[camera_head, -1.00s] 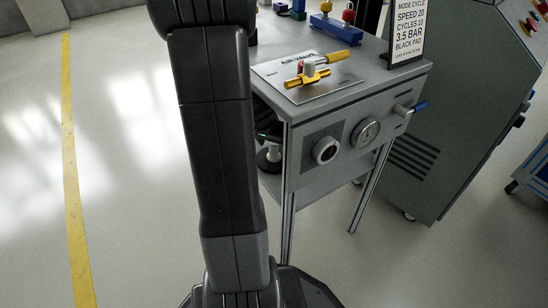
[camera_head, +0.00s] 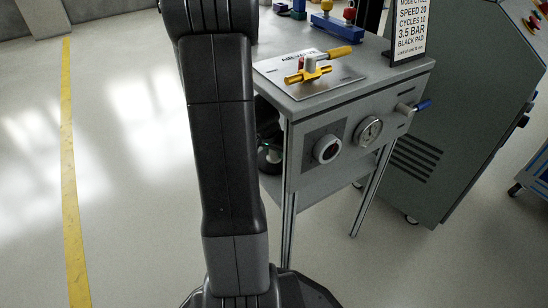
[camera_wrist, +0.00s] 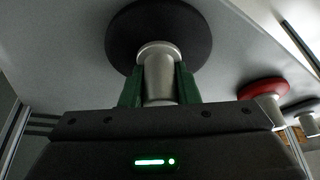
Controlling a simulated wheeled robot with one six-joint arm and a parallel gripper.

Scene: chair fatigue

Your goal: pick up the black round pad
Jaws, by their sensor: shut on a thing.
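The black round pad (camera_wrist: 195,30) is in the upper middle of the wrist view, a dark disc with a silver stem. My gripper (camera_wrist: 158,82) is shut on that stem, with a green finger on each side. The disc lies against or very close to a grey surface (camera_wrist: 65,70); I cannot tell if they touch. In the head view, the gripper area is in the dark space under the grey bench top, largely hidden behind my arm. A small green light shows there.
A red pad (camera_wrist: 265,87) and another dark pad (camera_wrist: 300,107) stand to the right in the wrist view. The grey bench (camera_head: 408,78) carries an air valve plate (camera_head: 335,83) and a sign (camera_head: 409,30). A green-grey cabinet (camera_head: 450,120) stands at right. Floor at left is clear.

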